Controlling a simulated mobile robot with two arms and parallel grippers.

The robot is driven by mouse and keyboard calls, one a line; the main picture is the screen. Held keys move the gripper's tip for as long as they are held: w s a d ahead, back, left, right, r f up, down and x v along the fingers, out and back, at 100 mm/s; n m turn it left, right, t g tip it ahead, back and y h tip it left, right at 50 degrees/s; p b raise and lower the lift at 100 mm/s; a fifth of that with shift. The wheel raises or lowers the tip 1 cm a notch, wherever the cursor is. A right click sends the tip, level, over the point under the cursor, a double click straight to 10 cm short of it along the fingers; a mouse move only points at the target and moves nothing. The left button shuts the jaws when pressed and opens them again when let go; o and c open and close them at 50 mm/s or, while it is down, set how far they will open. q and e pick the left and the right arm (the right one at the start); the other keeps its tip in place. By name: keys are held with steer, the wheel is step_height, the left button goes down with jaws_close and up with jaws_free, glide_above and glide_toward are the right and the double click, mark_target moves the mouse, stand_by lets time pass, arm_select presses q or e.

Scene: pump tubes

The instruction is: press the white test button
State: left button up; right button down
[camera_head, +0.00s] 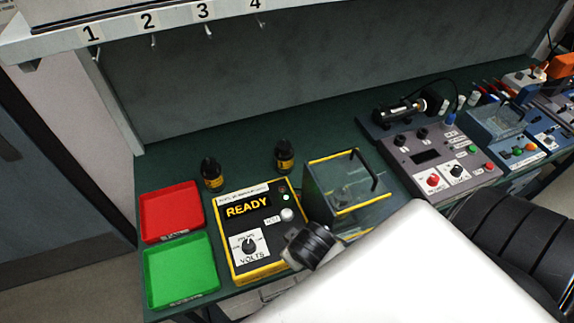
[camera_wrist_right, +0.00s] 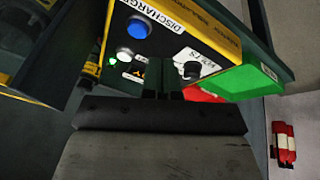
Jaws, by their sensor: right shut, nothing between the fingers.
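The white test button (camera_head: 287,214) is on the top face of a yellow-edged tester box (camera_head: 264,269), beside a small TEST label. The box's display reads READY and a green light glows near the button. My right gripper (camera_head: 300,250) is close to the box's right front edge, below the button in the head view and apart from it. In the right wrist view, the fingers (camera_wrist_right: 163,88) are shut and empty in front of the box. That view also shows a white button (camera_wrist_right: 124,56) and a blue button (camera_wrist_right: 138,28) by a DISCHARGE label. My left gripper is not in view.
A clear yellow-edged case (camera_head: 346,187) stands right of the box, close to my arm. A red tray (camera_head: 170,211) and a green tray (camera_head: 181,271) lie to the left. Two dark bottles (camera_head: 212,174) (camera_head: 284,156) stand behind. More equipment fills the right side.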

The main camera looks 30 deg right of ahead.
mark_target(285, 213)
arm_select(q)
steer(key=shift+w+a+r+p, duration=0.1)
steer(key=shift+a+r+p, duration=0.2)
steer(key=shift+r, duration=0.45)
arm_select(e)
steer(key=w+d+r+t+h, duration=0.1)
steer(key=w+d, duration=0.2)
steer(key=w, duration=0.4)
steer(key=w+d+r+t+h, duration=0.2)
steer(key=w+d, duration=0.1)
steer(key=w, duration=0.4)
steer(key=shift+r+t+h, duration=0.3)
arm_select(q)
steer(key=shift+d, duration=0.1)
arm_select(e)
steer(key=shift+f, duration=0.1)
step_height(285, 213, down, 8)
steer(key=b, duration=0.4)
steer(key=shift+w+f, duration=0.1)
steer(key=shift+f, duration=0.1)
arm_select(q)
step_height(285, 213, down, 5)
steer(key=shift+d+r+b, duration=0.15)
steer(key=shift+b, duration=0.15)
arm_select(e)
steer(key=shift+f, duration=0.15)
steer(key=shift+f, duration=0.4)
